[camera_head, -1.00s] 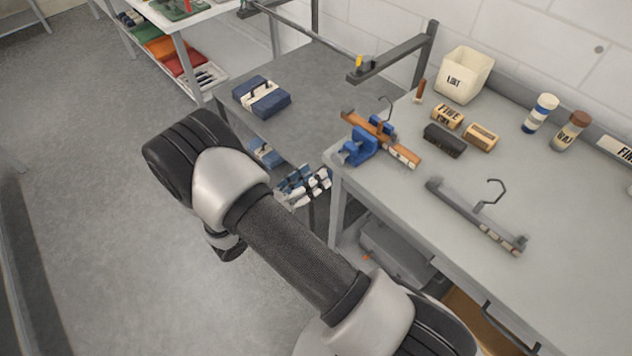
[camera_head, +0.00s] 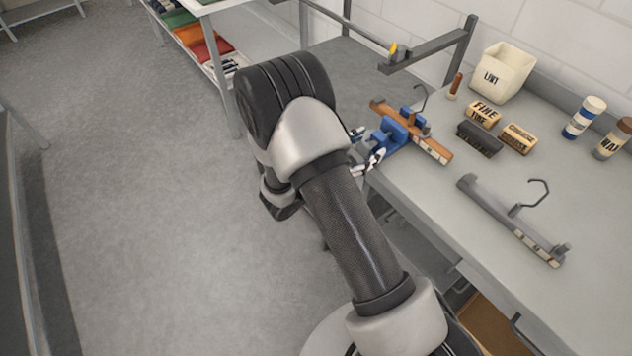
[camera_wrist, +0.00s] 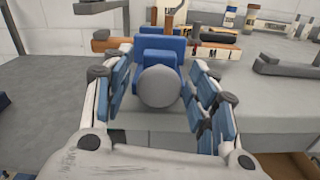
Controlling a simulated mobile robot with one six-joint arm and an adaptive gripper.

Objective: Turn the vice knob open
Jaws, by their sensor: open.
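The blue vice (camera_head: 390,135) sits at the corner of the workbench (camera_head: 480,250), with a wooden hanger (camera_head: 435,150) held in it. In the wrist view the vice (camera_wrist: 160,48) shows straight ahead, with its round grey knob (camera_wrist: 160,87) facing me. My gripper (camera_wrist: 165,108) is open, with one blue-padded finger on the left of the knob and one on the right. Gaps show between the pads and the knob. In the head view my gripper (camera_head: 370,160) is partly hidden behind my arm, close to the vice, and the knob is hidden.
A grey hanger (camera_head: 510,220) lies on the bench to the right. Behind the vice are a dark block (camera_head: 480,139), labelled blocks (camera_head: 484,114), a white lint bin (camera_head: 503,72) and bottles (camera_head: 584,118). A grey rail (camera_head: 430,52) stands at the back.

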